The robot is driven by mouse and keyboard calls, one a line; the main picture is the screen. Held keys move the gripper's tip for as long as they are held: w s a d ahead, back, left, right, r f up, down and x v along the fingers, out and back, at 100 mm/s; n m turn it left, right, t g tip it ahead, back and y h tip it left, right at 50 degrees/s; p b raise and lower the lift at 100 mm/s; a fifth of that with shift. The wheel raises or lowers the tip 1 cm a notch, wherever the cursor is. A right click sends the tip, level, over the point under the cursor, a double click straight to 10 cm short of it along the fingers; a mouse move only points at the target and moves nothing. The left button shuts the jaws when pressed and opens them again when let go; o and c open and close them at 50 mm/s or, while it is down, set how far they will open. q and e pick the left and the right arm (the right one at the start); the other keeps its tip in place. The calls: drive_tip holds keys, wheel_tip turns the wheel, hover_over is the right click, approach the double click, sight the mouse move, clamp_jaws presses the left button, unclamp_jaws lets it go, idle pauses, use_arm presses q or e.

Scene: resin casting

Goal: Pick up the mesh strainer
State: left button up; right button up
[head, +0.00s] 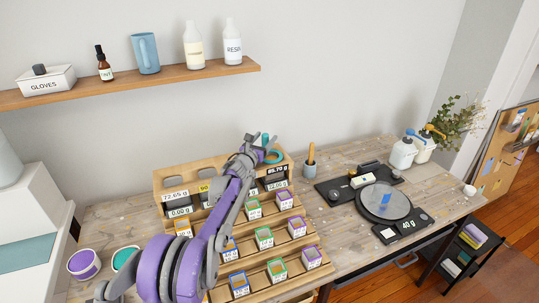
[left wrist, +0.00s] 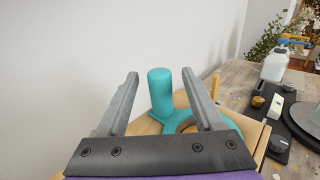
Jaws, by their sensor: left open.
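A teal piece, which I take to be the mesh strainer (head: 274,157), sits on top of the wooden rack. In the left wrist view the strainer (left wrist: 161,92) shows an upright rounded cylinder joined to a flat ring. I cannot make out any mesh. My left gripper (head: 261,142) is open at the top of the rack. In the left wrist view its fingers (left wrist: 161,84) stand to either side of the cylinder, which appears ahead of them. Contact is not visible. The right finger hides part of the ring. My right gripper is not in view.
The stepped rack (head: 163,179) holds several small labelled boxes and displays. A cup with wooden tools (head: 309,170) stands right of it, then a dark round turntable (head: 385,202) and white pump bottles (head: 403,153). A wall shelf (head: 130,86) with bottles hangs above.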

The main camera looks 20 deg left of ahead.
use_arm(q)
drive_tip(key=shift+w, duration=0.4)
clamp_jaws()
drive_tip(key=shift+r, duration=0.1)
wheel_tip(320, 180, up, 10)
drive_tip(key=shift+f+p, duration=0.1)
drive_tip(key=shift+p, duration=0.4)
drive_tip(key=shift+s, duration=0.1)
